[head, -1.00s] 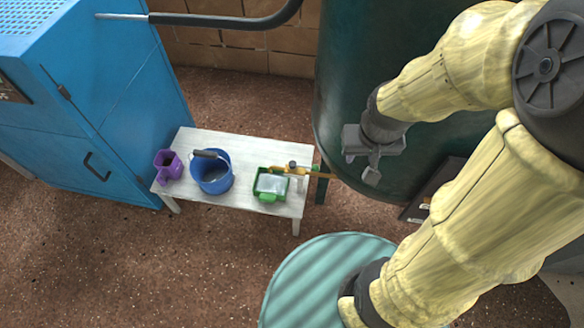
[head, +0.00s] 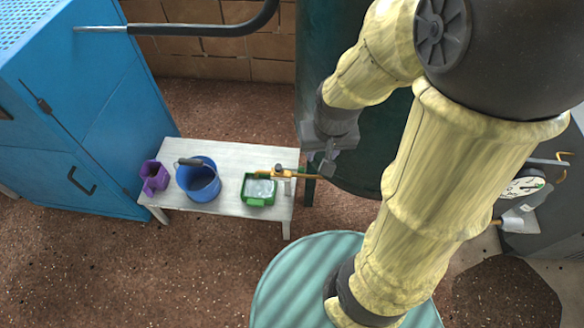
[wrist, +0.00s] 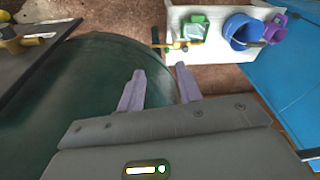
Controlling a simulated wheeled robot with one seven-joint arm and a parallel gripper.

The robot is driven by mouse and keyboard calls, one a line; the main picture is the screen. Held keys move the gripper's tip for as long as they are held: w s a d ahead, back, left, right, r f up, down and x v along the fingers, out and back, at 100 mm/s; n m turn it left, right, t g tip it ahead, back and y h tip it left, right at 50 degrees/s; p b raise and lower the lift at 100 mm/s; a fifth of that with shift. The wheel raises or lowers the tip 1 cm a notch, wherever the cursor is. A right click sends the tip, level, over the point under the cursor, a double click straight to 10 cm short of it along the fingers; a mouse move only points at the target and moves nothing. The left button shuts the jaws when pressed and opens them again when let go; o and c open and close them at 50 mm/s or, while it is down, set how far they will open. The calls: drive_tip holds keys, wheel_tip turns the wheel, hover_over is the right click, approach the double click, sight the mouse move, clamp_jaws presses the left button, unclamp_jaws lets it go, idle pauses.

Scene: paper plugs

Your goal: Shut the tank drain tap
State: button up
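The tank (head: 355,165) is a dark green cylinder behind my arm; its wall also fills the left of the wrist view (wrist: 60,90). The brass drain tap (head: 279,170) sits on a thin pipe running from the tank side out over the green tub (head: 259,201). In the wrist view the tap (wrist: 181,45) lies beyond my fingertips, beside the tub. I cannot tell its handle's position. My gripper (wrist: 160,70) has its two pale fingers apart with nothing between them. In the head view my gripper (head: 328,162) is just right of the tap, apparently apart from it.
A white bench (head: 240,157) carries the tub, a blue bucket (head: 204,186) and a purple jug (head: 153,180). A blue cabinet (head: 90,130) stands left. A round striped teal top (head: 285,275) is in front. Speckled floor lies open at left front.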

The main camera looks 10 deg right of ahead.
drive_tip(key=w+a+f+m+g+b, duration=0.2)
drive_tip(key=w+f+m+b, duration=0.1)
drive_tip(key=w+f+m, duration=0.5)
drive_tip(key=m+h+b, duration=0.5)
drive_tip(key=m+b, duration=0.1)
drive_tip(key=m, duration=0.7)
approach(295, 169)
drive_tip(key=b+x, duration=0.4)
drive_tip(key=x, duration=0.4)
drive_tip(key=shift+w+f+b, duration=0.15)
drive_tip(key=shift+f+b, duration=0.15)
drive_tip(key=shift+f, duration=0.05)
clamp_jaws()
